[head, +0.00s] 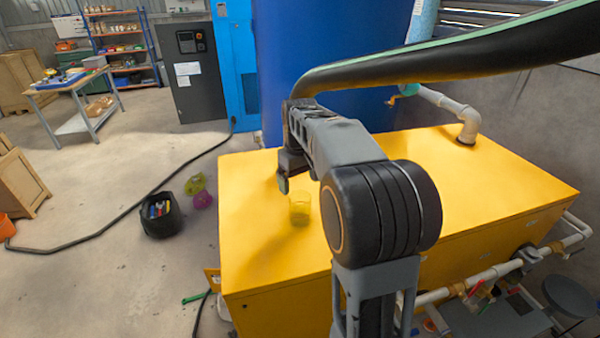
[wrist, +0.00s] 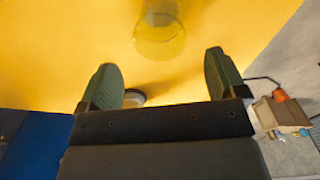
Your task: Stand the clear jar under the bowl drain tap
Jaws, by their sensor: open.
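The clear jar (head: 300,208), tinted yellow by what is behind it, stands upright on the yellow cabinet top. It also shows in the wrist view (wrist: 160,38), past the fingertips and cut off by the top edge. My gripper (head: 284,184) hangs over the cabinet's left part, left of and a little above the jar in the picture. In the wrist view its two green-padded fingers (wrist: 163,68) are apart with nothing between them, and the jar is not touched. A small brass tap (head: 392,100) shows by a teal fitting at the tank's right; whether it is the bowl drain tap is unclear.
The yellow cabinet top (head: 480,185) is mostly clear right of my arm. A large blue tank (head: 300,50) rises behind it. A grey pipe (head: 450,105) bends down into the top at the back right. A black bucket (head: 161,215) stands on the floor at left.

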